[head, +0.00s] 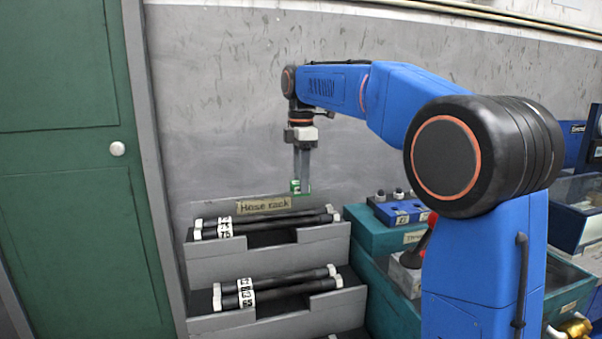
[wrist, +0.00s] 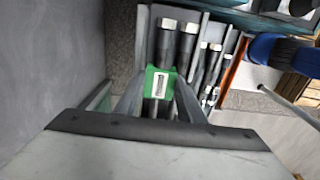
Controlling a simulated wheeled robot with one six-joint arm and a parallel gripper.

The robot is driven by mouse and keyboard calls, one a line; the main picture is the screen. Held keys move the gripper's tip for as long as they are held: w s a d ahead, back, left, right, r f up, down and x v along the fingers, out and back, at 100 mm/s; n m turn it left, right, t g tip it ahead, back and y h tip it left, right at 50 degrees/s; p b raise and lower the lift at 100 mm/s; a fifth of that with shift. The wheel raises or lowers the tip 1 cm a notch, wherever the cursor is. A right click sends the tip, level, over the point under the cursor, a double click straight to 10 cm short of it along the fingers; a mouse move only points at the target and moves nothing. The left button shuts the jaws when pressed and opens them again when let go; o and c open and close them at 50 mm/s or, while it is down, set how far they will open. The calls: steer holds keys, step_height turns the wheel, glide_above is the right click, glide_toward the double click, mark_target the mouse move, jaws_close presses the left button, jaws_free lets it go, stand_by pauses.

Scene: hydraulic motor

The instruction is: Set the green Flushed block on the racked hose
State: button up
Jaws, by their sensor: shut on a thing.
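The green Flushed block (head: 295,187) is small, with a pale label, and is held at the tips of my gripper (head: 301,187). It also shows in the wrist view (wrist: 160,84), between the two fingers. My gripper points down and is shut on the block, above the right part of the upper rack tier, near the back. Two black hoses (head: 270,223) with pale end fittings and a white number tag lie on that tier. In the wrist view hoses (wrist: 176,45) run beneath the block. The block appears apart from them.
The rack (head: 270,262) carries a "Hose rack" label (head: 264,204). A lower tier holds more tagged hoses (head: 275,287). Right of it stands a teal cabinet (head: 366,235) with a blue block tray (head: 400,210) and a red-handled lever. A wall is behind; a green door (head: 75,180) is left.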

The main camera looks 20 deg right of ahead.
steer(key=shift+f, duration=2.25)
steer(key=shift+d, duration=0.2)
steer(key=shift+f, duration=1)
steer(key=o, duration=1.1)
steer(key=shift+r, duration=0.5)
step_height(320, 180, up, 16)
steer(key=shift+s+r, duration=0.15)
steer(key=shift+r, duration=0.05)
